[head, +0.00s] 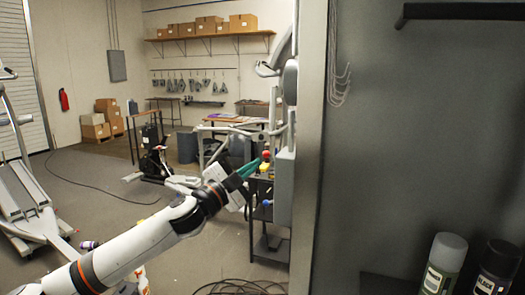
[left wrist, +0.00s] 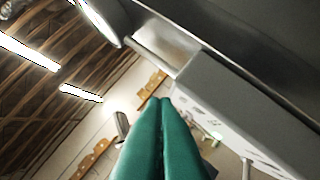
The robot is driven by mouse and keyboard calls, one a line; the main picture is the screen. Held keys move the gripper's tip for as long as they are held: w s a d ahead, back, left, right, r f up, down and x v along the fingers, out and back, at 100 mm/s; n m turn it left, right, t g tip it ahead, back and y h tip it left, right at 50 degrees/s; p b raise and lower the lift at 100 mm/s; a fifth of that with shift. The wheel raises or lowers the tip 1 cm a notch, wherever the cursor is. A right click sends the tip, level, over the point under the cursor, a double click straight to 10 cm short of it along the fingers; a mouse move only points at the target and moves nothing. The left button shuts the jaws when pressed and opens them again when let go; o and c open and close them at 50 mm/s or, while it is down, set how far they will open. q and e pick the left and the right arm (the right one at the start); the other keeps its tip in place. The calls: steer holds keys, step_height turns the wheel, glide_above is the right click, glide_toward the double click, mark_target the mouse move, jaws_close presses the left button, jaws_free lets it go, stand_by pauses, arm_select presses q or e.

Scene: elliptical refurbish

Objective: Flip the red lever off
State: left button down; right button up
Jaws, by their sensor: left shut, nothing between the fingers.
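A small red knob, likely the end of the red lever (head: 266,155), shows at the left side of a grey control box (head: 284,188) in the head view. My left gripper (head: 257,163) has green fingers, shut and empty, with the tips right beside the red knob. I cannot tell whether they touch it. In the left wrist view the shut fingertips (left wrist: 160,100) point up beside the grey box (left wrist: 245,110). The red lever cannot be made out there. My right gripper is not in view.
A yellow part (head: 264,167) and a blue knob (head: 267,203) sit near the red one. A large grey panel (head: 420,140) fills the right side, with two spray cans (head: 444,262) at its foot. Cables (head: 245,287) lie on the floor. Open floor lies left of the box.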

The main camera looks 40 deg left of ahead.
mark_target(265, 156)
arm_select(q)
steer(key=w+p, duration=0.1)
steer(key=w, duration=0.1)
steer(key=w+p, duration=0.1)
steer(key=w, duration=0.1)
steer(key=w+a+p, duration=0.1)
steer(key=w+p, duration=0.1)
steer(key=w, duration=0.1)
steer(key=shift+w+r, duration=0.1)
steer(key=shift+r, duration=0.15)
steer(key=shift+w+a+f, duration=0.15)
steer(key=shift+a+f, duration=0.2)
steer(key=shift+a, duration=0.1)
steer(key=shift+f+n+b, duration=0.15)
steer(key=shift+n+b, duration=0.2)
steer(key=shift+n, duration=0.05)
